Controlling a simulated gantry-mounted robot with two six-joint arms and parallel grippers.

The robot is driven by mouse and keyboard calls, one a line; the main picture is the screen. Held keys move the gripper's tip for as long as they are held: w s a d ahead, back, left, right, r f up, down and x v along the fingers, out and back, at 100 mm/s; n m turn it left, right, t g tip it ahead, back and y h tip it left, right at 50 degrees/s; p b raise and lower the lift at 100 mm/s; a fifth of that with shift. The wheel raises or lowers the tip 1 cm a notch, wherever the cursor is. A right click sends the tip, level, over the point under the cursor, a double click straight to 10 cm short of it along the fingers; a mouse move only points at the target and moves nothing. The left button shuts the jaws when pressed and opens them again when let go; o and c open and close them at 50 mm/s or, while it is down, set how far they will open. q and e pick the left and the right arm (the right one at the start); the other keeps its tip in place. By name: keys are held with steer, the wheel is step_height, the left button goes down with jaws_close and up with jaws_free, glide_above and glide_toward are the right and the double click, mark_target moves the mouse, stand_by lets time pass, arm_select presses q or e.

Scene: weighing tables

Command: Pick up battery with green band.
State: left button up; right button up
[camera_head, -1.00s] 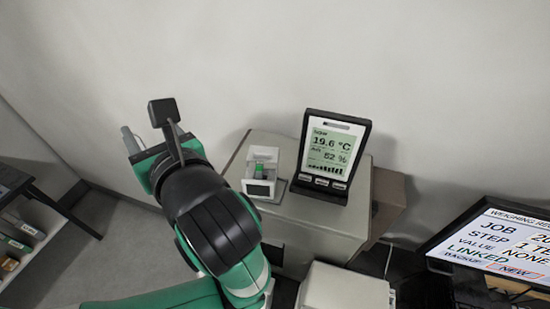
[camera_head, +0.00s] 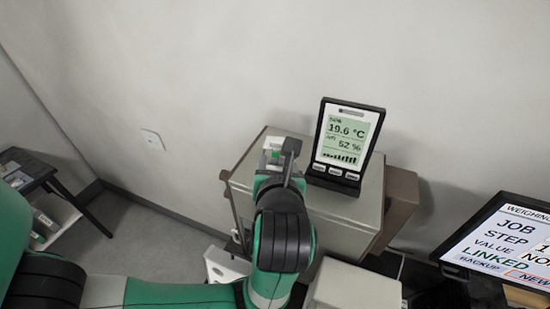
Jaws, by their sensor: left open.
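A small green patch (camera_head: 274,156), which looks like the green-banded battery, shows inside or on a small white weighing device (camera_head: 272,143) on the grey-beige cabinet top. My left gripper (camera_head: 280,154) is at the device, open, with one dark finger pad standing upright just right of the green patch. The other finger is hard to make out. The wrist hides the front of the device and the lower part of the battery. I cannot tell whether a finger touches the battery. My right gripper is not in view.
A black upright display (camera_head: 343,145) stands close to the right of the gripper on the cabinet (camera_head: 345,207). A white box (camera_head: 350,288) is in front. A monitor (camera_head: 505,250) is at right, a dark table (camera_head: 30,172) at left. The wall is behind.

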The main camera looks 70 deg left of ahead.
mark_target(275, 153)
arm_select(q)
steer(key=shift+p+x, duration=0.35)
steer(key=shift+x, duration=2.35)
steer(key=shift+s+f, duration=0.1)
steer(key=shift+s, duration=0.05)
jaws_close()
